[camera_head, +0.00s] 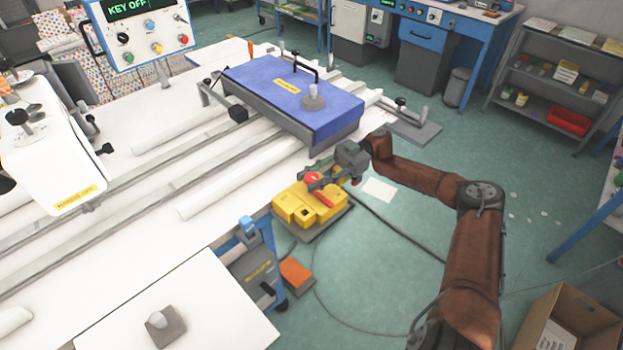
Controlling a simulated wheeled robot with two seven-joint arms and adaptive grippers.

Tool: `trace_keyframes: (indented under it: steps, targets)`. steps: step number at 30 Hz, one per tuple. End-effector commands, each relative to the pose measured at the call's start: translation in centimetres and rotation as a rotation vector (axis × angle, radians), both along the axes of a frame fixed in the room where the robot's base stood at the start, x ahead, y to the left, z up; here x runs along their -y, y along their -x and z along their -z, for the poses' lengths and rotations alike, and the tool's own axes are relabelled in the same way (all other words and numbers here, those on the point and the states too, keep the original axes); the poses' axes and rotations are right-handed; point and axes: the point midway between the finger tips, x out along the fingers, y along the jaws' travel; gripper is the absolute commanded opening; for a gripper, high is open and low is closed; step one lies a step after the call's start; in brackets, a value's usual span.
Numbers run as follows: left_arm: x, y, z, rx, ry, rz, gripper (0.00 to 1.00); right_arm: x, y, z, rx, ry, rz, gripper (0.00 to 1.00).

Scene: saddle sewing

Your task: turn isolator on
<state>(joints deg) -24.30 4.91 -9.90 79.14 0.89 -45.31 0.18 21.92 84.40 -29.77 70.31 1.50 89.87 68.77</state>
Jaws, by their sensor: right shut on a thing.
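The isolator appears to be the yellow box (296,209) on a dark base at the right edge of the white table. It has a red round part on top and a red lever (324,199) on its right side. My right gripper (322,184) comes down from the upper right onto the box, shut at its red parts. The fingers partly cover the grasped part, so which red part is held and its exact angle are hard to tell. My left gripper is not in view.
A control panel (140,32) reading "KEY OFF" stands at the top left. A blue padded block (293,95) with a black handle sits on the table behind the isolator. An orange pedal-like piece (297,272) lies below the box. Green floor on the right is mostly open, with an open carton (570,325).

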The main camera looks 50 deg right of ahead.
Motion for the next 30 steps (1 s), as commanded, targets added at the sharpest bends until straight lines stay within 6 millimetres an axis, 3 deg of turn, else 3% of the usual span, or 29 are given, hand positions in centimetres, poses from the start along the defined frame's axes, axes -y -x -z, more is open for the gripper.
trace_keyframes:
  steps: [2,3,10,21,30]
  targets:
    - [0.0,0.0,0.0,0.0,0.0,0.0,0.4,0.0,0.0,0.1,-0.001,0.002,0.0,0.0]
    - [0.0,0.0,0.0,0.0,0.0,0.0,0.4,0.0,0.0,0.1,-0.001,0.001,0.0,0.31]
    - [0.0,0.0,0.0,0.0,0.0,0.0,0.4,0.0,0.0,0.1,0.0,0.001,0.0,0.47]
    - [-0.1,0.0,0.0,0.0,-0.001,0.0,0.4,0.5,0.1,0.0,0.0,0.0,0.0,0.47]
    - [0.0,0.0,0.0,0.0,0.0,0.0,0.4,5.5,1.0,0.1,0.002,0.0,0.004,0.47]
